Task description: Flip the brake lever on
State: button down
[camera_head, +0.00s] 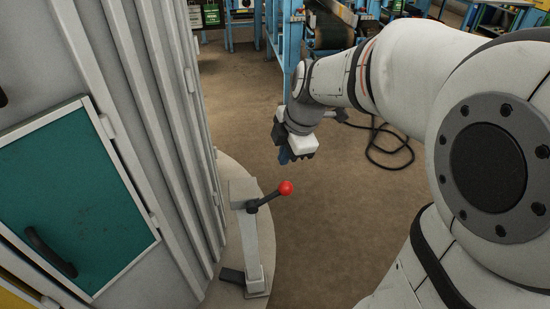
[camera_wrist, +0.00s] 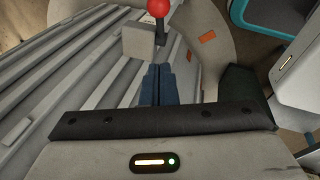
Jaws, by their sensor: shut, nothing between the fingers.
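The brake lever (camera_head: 267,198) is a dark rod with a red ball knob (camera_head: 286,188), on top of a grey post (camera_head: 245,235) beside the ribbed cabinet. The rod slants up to the right from the post head. My gripper (camera_head: 284,158) is above and behind the knob in the head view, apart from it. In the wrist view the blue fingers (camera_wrist: 157,72) are together with nothing between them. The red knob (camera_wrist: 158,7) shows at the top edge there, beyond the fingertips, with the pale post head (camera_wrist: 139,42) just left of the rod.
A grey ribbed cabinet (camera_head: 150,100) with a green door (camera_head: 80,200) fills the left. A black cable (camera_head: 390,150) lies on the brown floor to the right. Blue frames (camera_head: 285,40) stand at the back. The floor right of the post is clear.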

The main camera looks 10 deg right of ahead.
jog(key=shift+f, duration=0.1)
send_over(279, 190)
jog(key=s, duration=0.1)
notch_tip(279, 190, down, 12)
jog(key=r, duration=0.1)
jog(key=shift+d+f+b, duration=0.35)
jog(key=shift+d+f, duration=0.05)
jog(key=shift+f, duration=0.35)
jog(key=shift+f, duration=0.1)
